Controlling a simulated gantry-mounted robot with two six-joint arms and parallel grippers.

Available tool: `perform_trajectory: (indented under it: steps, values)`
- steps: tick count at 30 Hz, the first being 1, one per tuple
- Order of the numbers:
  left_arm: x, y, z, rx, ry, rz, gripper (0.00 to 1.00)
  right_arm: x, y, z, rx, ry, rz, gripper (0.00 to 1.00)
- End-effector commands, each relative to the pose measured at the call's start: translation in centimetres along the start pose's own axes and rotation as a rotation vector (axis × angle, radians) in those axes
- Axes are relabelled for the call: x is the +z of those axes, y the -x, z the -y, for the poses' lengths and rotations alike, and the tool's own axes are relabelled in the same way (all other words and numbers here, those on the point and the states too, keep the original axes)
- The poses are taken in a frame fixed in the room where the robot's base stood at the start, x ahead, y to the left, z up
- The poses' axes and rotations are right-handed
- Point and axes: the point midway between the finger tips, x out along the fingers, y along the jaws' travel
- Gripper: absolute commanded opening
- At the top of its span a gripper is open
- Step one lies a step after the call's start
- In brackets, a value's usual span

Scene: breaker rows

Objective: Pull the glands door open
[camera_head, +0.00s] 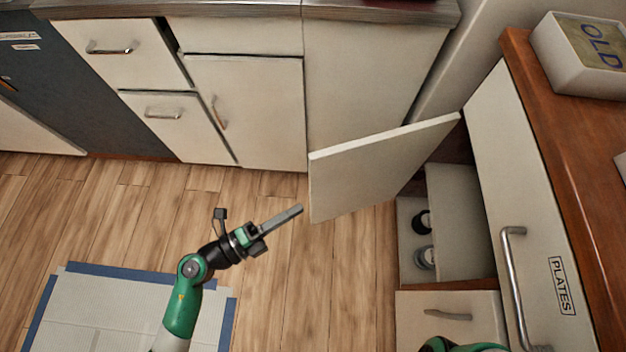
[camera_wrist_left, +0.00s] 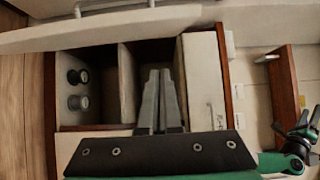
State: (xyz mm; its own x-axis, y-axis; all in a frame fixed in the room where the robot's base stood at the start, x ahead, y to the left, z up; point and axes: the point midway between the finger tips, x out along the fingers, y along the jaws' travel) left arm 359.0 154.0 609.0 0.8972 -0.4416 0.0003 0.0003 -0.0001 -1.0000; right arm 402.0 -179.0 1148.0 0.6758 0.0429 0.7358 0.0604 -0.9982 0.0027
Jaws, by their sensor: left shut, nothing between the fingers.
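A white cabinet door (camera_head: 375,170) stands swung open in the head view, its inner side facing me. No label is readable on it. Its edge and a bar handle show at the top of the wrist view (camera_wrist_left: 110,30). The open cabinet holds two dark round items (camera_head: 422,222), also in the left compartment in the wrist view (camera_wrist_left: 78,88). My left gripper (camera_head: 298,209) is shut and empty, close to the door's free lower corner; contact cannot be told. My right arm shows only partly; black parts near its gripper (camera_wrist_left: 307,120) are at the wrist view's right edge.
A white PLATES front (camera_head: 525,225) with a long handle is at right, under a wooden top with a tray (camera_head: 585,55) marked OLD. A drawer front (camera_head: 450,315) is below the open cabinet. White cabinets line the back.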

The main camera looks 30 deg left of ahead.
Motion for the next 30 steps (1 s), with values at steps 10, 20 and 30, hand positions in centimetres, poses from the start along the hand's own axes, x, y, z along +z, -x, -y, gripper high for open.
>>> perform_trajectory:
  steps: [10, 20, 30]
  values:
    - [-0.1, -7.6, -0.1, -0.004, -0.003, -0.005, 0.00, 1.3, 1.3, 0.0, 0.000, 0.000, 0.001, 0.50]
    - [3.9, -8.3, -0.1, -0.001, -0.001, 0.001, 0.00, 2.5, 2.7, 0.0, 0.000, 0.000, 0.001, 0.50]
    - [4.0, -8.3, 0.0, 0.001, 0.000, -0.001, 0.00, 2.4, 2.6, 0.0, 0.000, 0.000, 0.001, 0.50]
